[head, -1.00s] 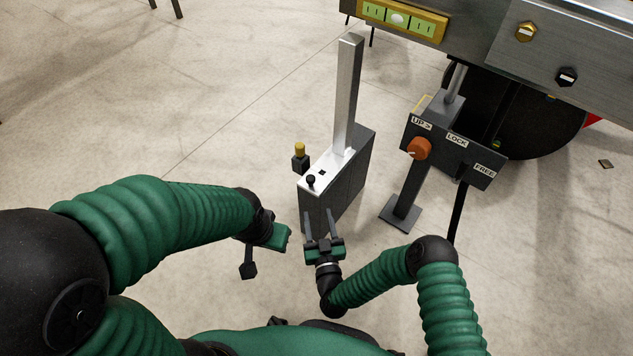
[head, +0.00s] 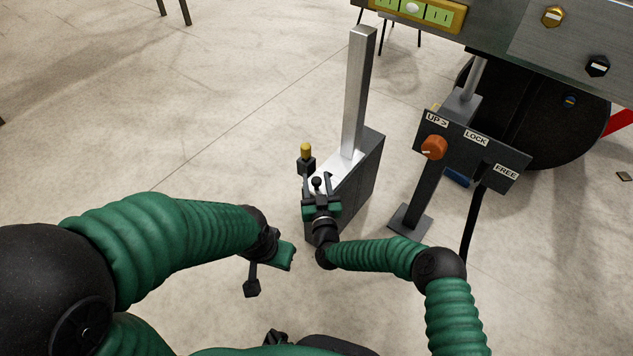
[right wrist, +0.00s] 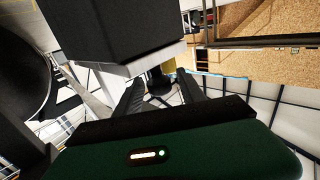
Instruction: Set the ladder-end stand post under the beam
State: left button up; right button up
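A grey box cabinet (head: 362,185) with a white top plate carries a tall silver post (head: 358,95). A small black knob (head: 316,184) stands on the top plate's near end. My right gripper (head: 317,178) is over that end, fingers apart on either side of the knob. In the right wrist view the knob (right wrist: 158,82) shows between the open fingertips; contact is not visible. The metal beam (head: 500,35) is at the upper right. Beneath it is a stand with a dark panel (head: 465,150) marked UP, LOCK and FREE, with an orange knob (head: 433,147). My left gripper (head: 272,260) is low left; its fingers are unclear.
A yellow-topped black fitting (head: 306,158) is close to my right gripper's left finger. A yellow-framed level (head: 425,12) is on the beam. A large black wheel (head: 575,125) is behind the panel. The pale floor (head: 190,120) at left is clear.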

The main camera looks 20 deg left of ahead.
grip_shut()
jog(key=shift+f, duration=0.1)
dwell(1.1)
